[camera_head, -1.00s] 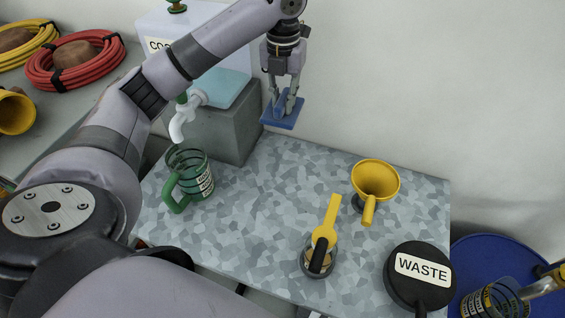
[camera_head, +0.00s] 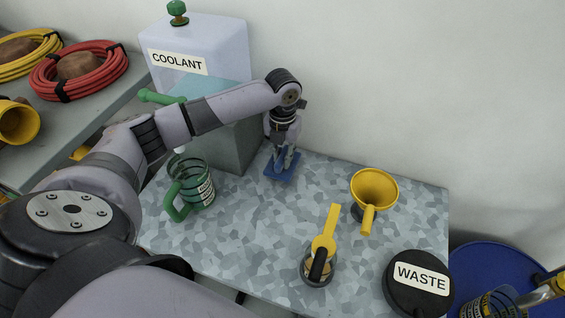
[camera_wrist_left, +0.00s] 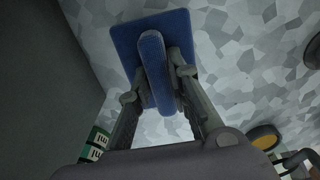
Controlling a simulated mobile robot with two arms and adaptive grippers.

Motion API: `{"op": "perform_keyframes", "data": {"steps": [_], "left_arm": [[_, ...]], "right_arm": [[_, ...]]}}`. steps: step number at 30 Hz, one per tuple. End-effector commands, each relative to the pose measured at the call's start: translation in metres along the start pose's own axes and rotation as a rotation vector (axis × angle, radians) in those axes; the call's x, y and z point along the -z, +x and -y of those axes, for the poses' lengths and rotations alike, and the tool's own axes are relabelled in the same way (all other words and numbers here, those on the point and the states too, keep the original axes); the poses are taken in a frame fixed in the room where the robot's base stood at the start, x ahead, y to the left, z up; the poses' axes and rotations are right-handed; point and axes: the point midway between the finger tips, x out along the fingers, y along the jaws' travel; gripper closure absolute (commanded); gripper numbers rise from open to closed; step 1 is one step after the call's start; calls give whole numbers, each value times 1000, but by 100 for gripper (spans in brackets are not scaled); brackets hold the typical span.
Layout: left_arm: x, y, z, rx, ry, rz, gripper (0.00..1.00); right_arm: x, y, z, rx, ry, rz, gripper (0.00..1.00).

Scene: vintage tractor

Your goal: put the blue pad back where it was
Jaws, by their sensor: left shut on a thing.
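The blue pad (camera_head: 273,175) is a flat square with a raised grip on top. It is at the back left of the grey mottled table (camera_head: 250,235), near the grey block under the coolant tank. My left gripper (camera_head: 283,160) points down and is shut on the pad's raised grip. The left wrist view also shows the pad (camera_wrist_left: 124,42), with the gripper's fingers (camera_wrist_left: 157,90) on both sides of the grip. I cannot tell whether the pad touches the table. My right gripper is not clearly in view.
A green-handled measuring jug (camera_head: 204,190) stands left of the pad. A yellow funnel (camera_head: 374,188), a jar with a yellow tool (camera_head: 322,245) and a black WASTE lid (camera_head: 420,285) are to the right. The coolant tank (camera_head: 215,50) stands behind. The table's middle is clear.

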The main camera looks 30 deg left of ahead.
Motion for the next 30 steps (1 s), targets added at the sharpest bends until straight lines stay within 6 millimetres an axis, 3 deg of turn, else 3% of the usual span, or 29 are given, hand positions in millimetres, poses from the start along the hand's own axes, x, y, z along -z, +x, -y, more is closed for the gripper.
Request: {"op": "perform_keyframes", "data": {"steps": [7,18,19,27,30], "left_arm": [[1,35,0,-1,0,-3,100],[1,40,0,-1,0,-1,100],[1,40,0,-1,0,-1,82],[1,40,0,-1,0,-1,64],[1,40,0,-1,0,-2,62]], "right_arm": [[1,-4,0,0,0,0,60],[0,-2,0,0,0,0,60],[0,-2,0,0,0,0,60],[1,-3,2,3,0,0,60],[1,-3,3,4,0,0,60]]}}
